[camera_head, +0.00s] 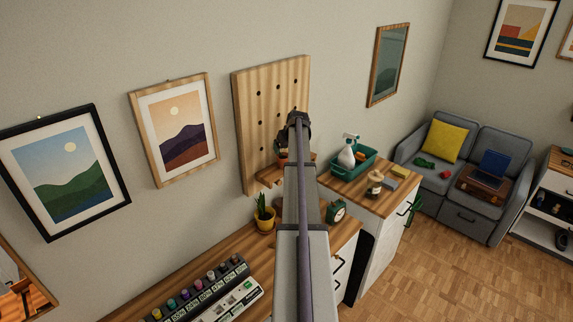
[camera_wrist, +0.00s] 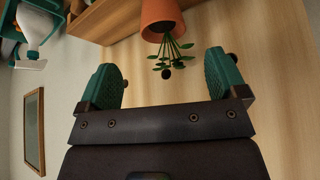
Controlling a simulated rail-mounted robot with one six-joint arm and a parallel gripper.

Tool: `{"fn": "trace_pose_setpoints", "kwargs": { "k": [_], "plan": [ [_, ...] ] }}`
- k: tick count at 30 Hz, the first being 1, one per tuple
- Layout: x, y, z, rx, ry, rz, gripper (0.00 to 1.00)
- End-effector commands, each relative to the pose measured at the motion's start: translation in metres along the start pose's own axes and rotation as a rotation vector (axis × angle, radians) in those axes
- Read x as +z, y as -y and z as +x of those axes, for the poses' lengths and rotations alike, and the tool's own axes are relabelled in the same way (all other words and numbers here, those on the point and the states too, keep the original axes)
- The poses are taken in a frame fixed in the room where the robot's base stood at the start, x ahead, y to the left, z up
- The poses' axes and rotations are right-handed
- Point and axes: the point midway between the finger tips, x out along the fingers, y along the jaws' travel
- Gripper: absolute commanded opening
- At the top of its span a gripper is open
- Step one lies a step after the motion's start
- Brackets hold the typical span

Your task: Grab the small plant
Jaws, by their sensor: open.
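A small plant in a terracotta pot (camera_wrist: 160,14) is at the top of the wrist view. Its thin green stems and leaves (camera_wrist: 166,50) point down in the picture, toward the space between my fingertips. My gripper (camera_wrist: 163,75) is open, with one green finger pad on each side of the leaves; I see nothing held. In the head view my gripper (camera_head: 296,120) is in front of the wooden pegboard, and my arm mostly hides the pegboard's shelf.
The wooden pegboard (camera_head: 252,110) has a small shelf (camera_head: 268,178). To its right, a teal bin (camera_head: 352,163) with a white spray bottle (camera_head: 347,152) stands on a cabinet. A green clock (camera_head: 337,210) is on the desk near my arm.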

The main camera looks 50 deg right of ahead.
Motion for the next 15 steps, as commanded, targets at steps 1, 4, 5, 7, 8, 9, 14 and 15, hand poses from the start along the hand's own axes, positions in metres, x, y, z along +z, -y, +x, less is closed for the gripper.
{"fn": "trace_pose_setpoints", "kwargs": {
  "k": [1,4,5,7,8,9,14,15],
  "plan": [
    [0.004,-0.001,0.021,0.000,0.000,0.000,0.91],
    [0.002,0.000,0.028,0.000,0.000,0.001,0.91],
    [0.002,0.000,0.027,0.000,0.001,0.001,0.91],
    [0.001,0.000,0.026,0.000,0.001,0.001,0.91],
    [0.002,0.000,0.028,0.000,0.001,0.001,0.91],
    [0.003,0.001,0.034,0.000,0.001,0.001,0.91],
    [0.007,0.003,0.068,0.000,0.001,0.000,0.91],
    [0.006,0.003,0.075,0.000,0.001,0.000,0.91]
  ]
}}
